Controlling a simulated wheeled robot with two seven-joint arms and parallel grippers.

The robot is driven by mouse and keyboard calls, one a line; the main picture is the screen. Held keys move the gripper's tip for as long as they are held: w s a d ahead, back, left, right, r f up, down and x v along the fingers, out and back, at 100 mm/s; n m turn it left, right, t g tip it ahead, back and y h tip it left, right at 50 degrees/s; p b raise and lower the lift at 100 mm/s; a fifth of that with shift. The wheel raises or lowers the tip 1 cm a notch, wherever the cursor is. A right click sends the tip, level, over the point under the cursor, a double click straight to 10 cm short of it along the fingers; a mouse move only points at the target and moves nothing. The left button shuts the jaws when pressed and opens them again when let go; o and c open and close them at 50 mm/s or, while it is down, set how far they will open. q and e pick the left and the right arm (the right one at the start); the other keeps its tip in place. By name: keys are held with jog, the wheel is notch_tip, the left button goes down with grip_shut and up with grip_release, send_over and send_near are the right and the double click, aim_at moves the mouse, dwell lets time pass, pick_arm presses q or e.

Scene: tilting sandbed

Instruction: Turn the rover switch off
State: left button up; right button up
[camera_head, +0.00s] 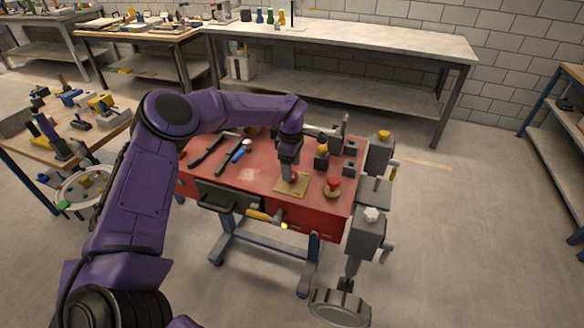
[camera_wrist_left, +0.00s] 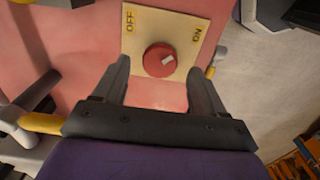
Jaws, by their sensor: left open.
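The rover switch is a round red knob (camera_wrist_left: 157,60) on a tan square plate (camera_wrist_left: 185,18) marked OFF at the left and ON at the right in the left wrist view. A small white mark on the knob lies toward the ON side. In the head view the plate (camera_head: 289,188) lies on the red table top, with the knob mostly hidden under my gripper. My left gripper (camera_head: 291,168) points down over the knob. In the left wrist view its open fingers (camera_wrist_left: 159,68) stand on either side of the knob; contact cannot be told. My right gripper is out of view.
The red table (camera_head: 255,178) also holds a red mushroom button (camera_head: 333,184) just right of the plate, black-handled tools (camera_head: 207,150) at the left, and several dark blocks at the right. Grey fixtures (camera_head: 366,234) stand at its right edge. A yellow-handled lever (camera_head: 260,216) sticks out in front.

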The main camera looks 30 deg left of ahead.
pick_arm(q)
notch_tip(320, 180, down, 2)
jog(key=shift+f, duration=0.25)
jog(key=c, duration=1)
jog(key=shift+c, duration=0.2)
